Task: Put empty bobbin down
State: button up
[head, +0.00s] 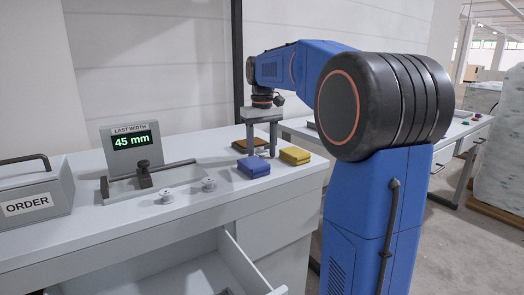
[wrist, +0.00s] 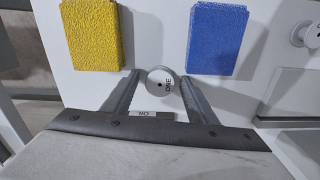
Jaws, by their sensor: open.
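My gripper (wrist: 160,92) is open, its two fingers pointing down at the white table. In the head view my gripper (head: 262,138) stands over the table's right end, among the coloured pads, and the bobbin there is not discernible. Two other pale bobbins, a front one (head: 167,196) and a rear one (head: 209,184), stand near the table's middle; one bobbin (wrist: 312,34) also shows at the wrist view's right edge.
A blue pad (head: 253,166) and a yellow pad (head: 295,156) lie close to my gripper, with a brown pad (head: 249,145) behind. A "45 mm" display (head: 132,141), a recessed tray with a black knob (head: 144,178) and an ORDER box (head: 32,200) stand left. A drawer (head: 215,270) is open in front.

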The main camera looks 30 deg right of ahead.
notch_tip(320, 180, up, 11)
jog(key=shift+r, duration=0.15)
jog(key=shift+o, duration=0.5)
jog(key=shift+r, duration=0.45)
notch_tip(320, 180, up, 5)
jog(key=n, duration=2.1)
send_over(261, 153)
jog(key=shift+m, duration=0.3)
notch_tip(261, 153, down, 11)
jog(key=shift+w+d, duration=0.1)
jog(key=shift+w, duration=0.05)
jog(key=shift+d+f, duration=0.15)
jog(key=shift+f, duration=2.8)
jog(key=shift+c, duration=0.4)
